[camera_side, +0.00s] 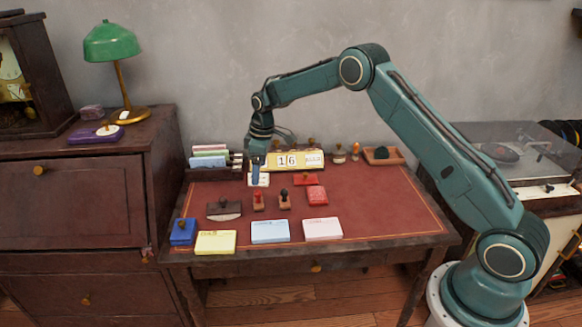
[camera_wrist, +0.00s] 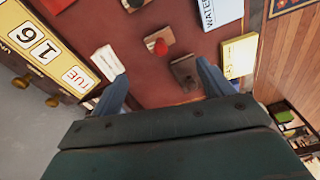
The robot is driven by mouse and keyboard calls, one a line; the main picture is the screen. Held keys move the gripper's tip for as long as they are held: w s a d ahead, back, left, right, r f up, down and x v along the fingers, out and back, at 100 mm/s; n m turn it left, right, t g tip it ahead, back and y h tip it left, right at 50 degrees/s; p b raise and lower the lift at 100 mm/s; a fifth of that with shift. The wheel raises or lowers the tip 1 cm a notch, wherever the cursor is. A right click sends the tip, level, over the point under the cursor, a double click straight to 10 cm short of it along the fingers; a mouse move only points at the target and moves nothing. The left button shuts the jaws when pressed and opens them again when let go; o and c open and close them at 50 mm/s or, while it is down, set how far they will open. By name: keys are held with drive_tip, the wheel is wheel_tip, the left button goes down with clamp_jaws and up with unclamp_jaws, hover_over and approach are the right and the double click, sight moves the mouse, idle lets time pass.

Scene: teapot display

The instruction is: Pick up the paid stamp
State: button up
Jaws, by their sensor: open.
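Two small stamps stand upright on the red desk top: one with a red handle (camera_side: 258,200) and one with a dark handle (camera_side: 284,199). I cannot read a label on either, so I cannot tell which is the paid stamp. The red-handled one also shows in the wrist view (camera_wrist: 160,46), ahead of my fingers. My gripper (camera_side: 256,182) hangs above the back left of the desk, beside the calendar and behind the stamps. In the wrist view its two blue fingers (camera_wrist: 160,80) are apart with nothing held between them.
A yellow date calendar (camera_side: 290,162) stands behind. A dark blotter (camera_side: 224,210) lies left of the stamps, red pads (camera_side: 316,195) right. The desk's right side (camera_side: 390,205) is clear.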

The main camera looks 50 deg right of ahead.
sight(258, 191)
drive_tip(key=f, duration=0.6)
drive_tip(key=shift+w+a+f, duration=0.2)
drive_tip(key=shift+w+a, duration=0.05)
drive_tip(key=shift+w, duration=0.1)
drive_tip(key=shift+w+a+f, duration=0.1)
drive_tip(key=shift+f, duration=1.2)
drive_tip(key=shift+w+a+f, duration=0.1)
drive_tip(key=shift+f, duration=1.2)
drive_tip(key=c, duration=1.1)
drive_tip(key=shift+r, duration=0.1)
wheel_tip(258, 191, up, 20)
drive_tip(key=shift+f, duration=0.1)
